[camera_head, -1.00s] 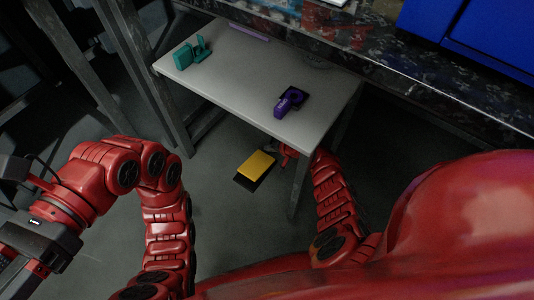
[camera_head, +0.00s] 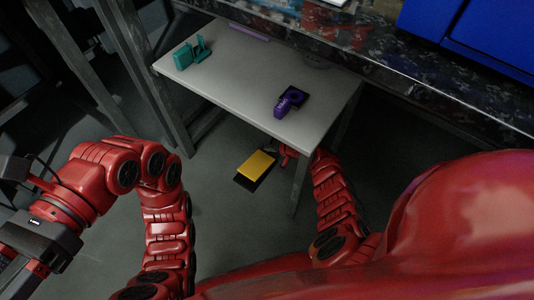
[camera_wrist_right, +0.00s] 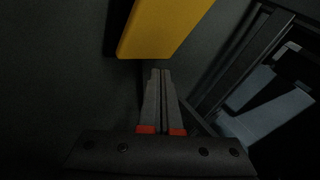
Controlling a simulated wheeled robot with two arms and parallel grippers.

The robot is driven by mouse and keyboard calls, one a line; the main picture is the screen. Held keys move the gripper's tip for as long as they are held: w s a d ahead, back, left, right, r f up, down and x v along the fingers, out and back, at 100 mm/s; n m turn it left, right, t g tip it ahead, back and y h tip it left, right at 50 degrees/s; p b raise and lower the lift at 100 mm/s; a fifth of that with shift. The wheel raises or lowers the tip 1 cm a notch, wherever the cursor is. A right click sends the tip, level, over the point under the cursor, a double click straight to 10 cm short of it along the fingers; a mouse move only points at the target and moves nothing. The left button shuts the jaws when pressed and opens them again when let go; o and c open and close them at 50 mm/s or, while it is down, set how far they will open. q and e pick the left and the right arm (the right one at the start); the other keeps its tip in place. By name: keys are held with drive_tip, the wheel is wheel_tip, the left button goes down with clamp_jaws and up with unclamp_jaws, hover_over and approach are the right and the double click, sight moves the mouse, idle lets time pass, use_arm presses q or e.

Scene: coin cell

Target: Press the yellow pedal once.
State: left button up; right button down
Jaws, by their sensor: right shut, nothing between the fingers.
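The yellow pedal (camera_head: 257,164) sits on a black base on the floor, under the front edge of the grey table. In the right wrist view the pedal (camera_wrist_right: 164,25) fills the top middle. My right gripper (camera_wrist_right: 160,72) is shut and empty, its fingertips just below the pedal's near edge in that picture. I cannot tell whether they touch it. In the head view the table hides most of this gripper, at the pedal's right. Only dark housing of my left arm's end shows at the left edge; its fingers cannot be made out.
The grey table (camera_head: 235,85) stands over the pedal, with a leg (camera_head: 300,185) right of it. A teal object (camera_head: 190,54) and a purple object (camera_head: 287,103) lie on the table. The floor left of the pedal is clear.

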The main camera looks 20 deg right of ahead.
drive_tip(key=shift+f, duration=0.1)
idle(0.5)
drive_tip(key=shift+f, duration=0.25)
drive_tip(key=shift+s+a+f+b, duration=0.2)
drive_tip(key=shift+a+f+b, duration=0.05)
drive_tip(key=shift+f+b, duration=0.25)
idle(0.6)
